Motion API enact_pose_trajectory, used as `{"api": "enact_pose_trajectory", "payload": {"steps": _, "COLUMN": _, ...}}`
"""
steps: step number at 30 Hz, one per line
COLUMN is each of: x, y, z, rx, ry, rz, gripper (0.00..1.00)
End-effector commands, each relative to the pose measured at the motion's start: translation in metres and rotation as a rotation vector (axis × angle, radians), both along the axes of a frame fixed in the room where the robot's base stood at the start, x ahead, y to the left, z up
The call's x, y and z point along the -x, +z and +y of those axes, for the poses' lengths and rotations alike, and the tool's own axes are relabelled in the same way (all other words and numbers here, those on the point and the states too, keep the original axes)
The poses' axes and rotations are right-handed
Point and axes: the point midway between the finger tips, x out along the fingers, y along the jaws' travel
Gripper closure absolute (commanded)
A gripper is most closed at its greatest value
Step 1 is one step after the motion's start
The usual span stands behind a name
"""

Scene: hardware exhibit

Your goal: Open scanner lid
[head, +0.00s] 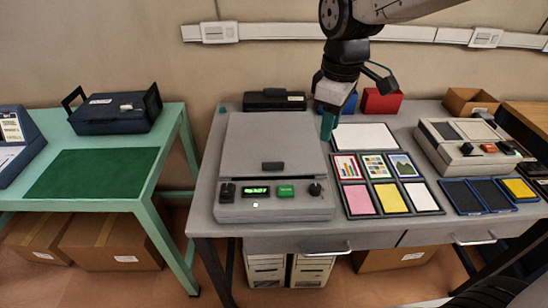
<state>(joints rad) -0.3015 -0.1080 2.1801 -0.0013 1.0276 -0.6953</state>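The scanner (250,208) is a grey box on the grey table, with its lid (268,140) lying flat and shut on top. A dark handle (273,167) sits on the lid near its front edge. The front panel has a lit green display, a green button and dark knobs. My gripper (330,124) hangs just right of the lid's back part, pointing down, with a teal tip showing. It appears apart from the lid and handle. Its finger opening is not clear from this angle, and I see nothing held.
Right of the scanner lie a white sheet (364,136) and a tray of coloured cards (412,186). A black device (274,99) stands behind the scanner. Blue and red boxes (383,101) stand behind my gripper. A beige machine (470,146) is farther right. A green table (140,165) is left.

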Motion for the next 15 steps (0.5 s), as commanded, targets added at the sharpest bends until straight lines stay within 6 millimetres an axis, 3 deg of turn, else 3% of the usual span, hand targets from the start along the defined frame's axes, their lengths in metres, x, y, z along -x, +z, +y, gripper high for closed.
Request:
{"api": "enact_pose_trajectory", "payload": {"steps": 1, "x": -0.017, "y": -0.015, "z": 0.02, "rx": 0.007, "ry": 0.096, "rz": 0.015, "gripper": 0.69}}
{"api": "enact_pose_trajectory", "payload": {"steps": 6, "x": -0.055, "y": -0.052, "z": 0.073, "rx": 0.017, "ry": 0.36, "rz": 0.029, "gripper": 0.69}}
{"api": "enact_pose_trajectory", "payload": {"steps": 10, "x": -0.069, "y": -0.073, "z": 0.099, "rx": 0.021, "ry": 0.482, "rz": 0.035, "gripper": 0.69}}
{"api": "enact_pose_trajectory", "payload": {"steps": 15, "x": -0.075, "y": -0.088, "z": 0.11, "rx": 0.022, "ry": 0.541, "rz": 0.037, "gripper": 0.69}}
